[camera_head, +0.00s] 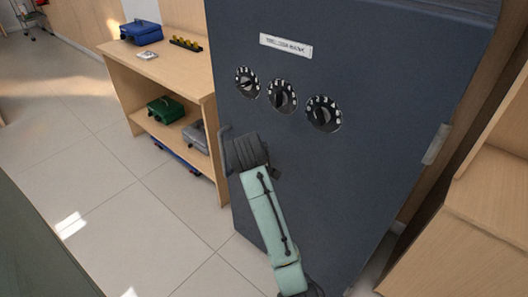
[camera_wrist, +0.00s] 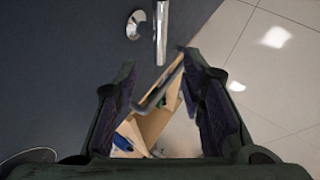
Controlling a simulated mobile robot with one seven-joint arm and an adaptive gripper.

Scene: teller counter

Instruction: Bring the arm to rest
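My teal arm reaches up from the bottom of the head view. My gripper (camera_head: 246,152) is at its end, in front of the left part of the dark blue-grey safe (camera_head: 370,180). In the wrist view my gripper (camera_wrist: 160,85) has its two dark fingers wide apart, with nothing held between them. A metal handle (camera_head: 226,140) on the safe is close to the left of the gripper. In the wrist view the handle (camera_wrist: 161,35) shows ahead of the fingertips, not between them. Whether the gripper touches the safe cannot be told.
The safe has three dials (camera_head: 282,96) and a label (camera_head: 286,46). A wooden shelf unit (camera_head: 165,75) at left holds a blue box (camera_head: 142,33), a green box (camera_head: 166,110) and a grey box (camera_head: 196,136). Wooden furniture (camera_head: 480,215) stands at right. Tiled floor (camera_head: 110,190) is open at left.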

